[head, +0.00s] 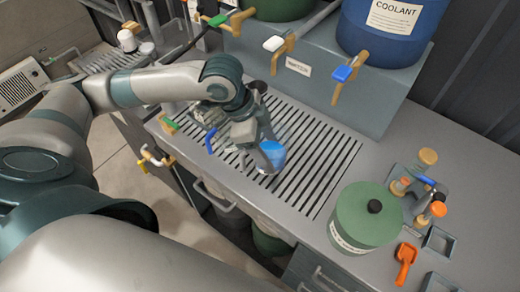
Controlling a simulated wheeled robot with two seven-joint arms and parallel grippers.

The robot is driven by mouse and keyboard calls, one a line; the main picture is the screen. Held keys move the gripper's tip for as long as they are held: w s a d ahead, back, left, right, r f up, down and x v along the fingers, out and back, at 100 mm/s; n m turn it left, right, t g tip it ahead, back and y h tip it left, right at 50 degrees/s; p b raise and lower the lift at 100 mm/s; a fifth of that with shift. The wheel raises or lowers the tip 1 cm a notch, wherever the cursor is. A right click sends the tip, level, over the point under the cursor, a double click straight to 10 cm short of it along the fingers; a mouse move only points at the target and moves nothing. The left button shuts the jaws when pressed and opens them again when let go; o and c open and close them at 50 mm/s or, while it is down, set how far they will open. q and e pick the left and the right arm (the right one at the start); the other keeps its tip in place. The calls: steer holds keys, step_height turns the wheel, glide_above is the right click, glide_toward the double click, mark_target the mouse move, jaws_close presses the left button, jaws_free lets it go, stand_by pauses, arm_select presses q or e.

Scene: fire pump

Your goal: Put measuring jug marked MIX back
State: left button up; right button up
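A small translucent vessel with blue in it, likely the measuring jug (272,155), is at the end of my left arm, above the slotted drain grate (318,150). It looks tilted, and no MIX marking is readable from here. My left gripper (256,143) appears shut on it, though the fingers are largely hidden by the wrist and the jug. My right gripper is not in view.
A blue COOLANT drum (385,30) and a green drum stand on a grey stand behind, with taps over the grate. A lidded green canister (365,217), an orange scoop (405,262) and a rack of small orange-topped items (425,185) are at right. Bare counter lies behind the canister.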

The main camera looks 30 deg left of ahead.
arm_select(q)
steer(key=w+a+f, duration=0.2)
steer(key=a, duration=0.1)
steer(key=shift+a+f+p, duration=0.15)
steer(key=shift+p, duration=0.15)
steer(key=shift+s+f+p, duration=0.1)
steer(key=shift+f+p, duration=0.25)
steer(key=shift+f, duration=0.25)
step_height(320, 180, down, 2)
steer(key=shift+p, duration=0.35)
steer(key=shift+f, duration=0.4)
steer(key=shift+f, duration=0.1)
steer(key=o, duration=1.4)
